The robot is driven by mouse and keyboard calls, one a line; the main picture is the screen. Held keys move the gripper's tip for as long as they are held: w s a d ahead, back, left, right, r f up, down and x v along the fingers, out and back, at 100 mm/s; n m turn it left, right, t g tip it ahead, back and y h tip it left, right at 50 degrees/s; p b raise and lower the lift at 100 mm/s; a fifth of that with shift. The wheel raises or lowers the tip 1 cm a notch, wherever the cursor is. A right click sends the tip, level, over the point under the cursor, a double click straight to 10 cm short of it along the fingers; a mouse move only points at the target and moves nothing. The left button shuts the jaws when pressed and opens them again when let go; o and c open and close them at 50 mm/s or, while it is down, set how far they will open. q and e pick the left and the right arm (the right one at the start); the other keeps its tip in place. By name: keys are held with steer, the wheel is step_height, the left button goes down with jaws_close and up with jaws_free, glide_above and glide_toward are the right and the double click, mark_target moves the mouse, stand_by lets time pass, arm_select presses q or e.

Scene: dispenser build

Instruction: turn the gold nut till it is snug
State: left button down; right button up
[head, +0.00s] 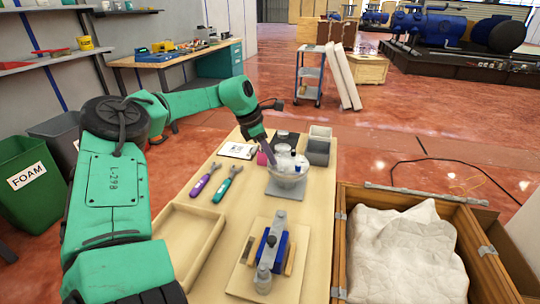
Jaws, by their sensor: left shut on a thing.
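A blue clamp (272,248) with a grey cylindrical assembly (264,277) stands on a wooden board at the near middle of the table, apart from my left gripper. I cannot make out the gold nut. My right gripper is not in view.
A purple-handled tool (201,186) and a teal-handled tool (228,184) lie left of the bowl. An empty wooden tray (171,258) is at the near left. A crate (340,240) with white cloth (405,255) adjoins the right side.

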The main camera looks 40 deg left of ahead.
arm_select(q)
steer(key=c, duration=0.8)
jaws_free()
steer(key=p+v, duration=0.1)
steer(key=v, duration=1.3)
steer(key=shift+s+r, duration=0.1)
steer(key=shift+r, duration=0.15)
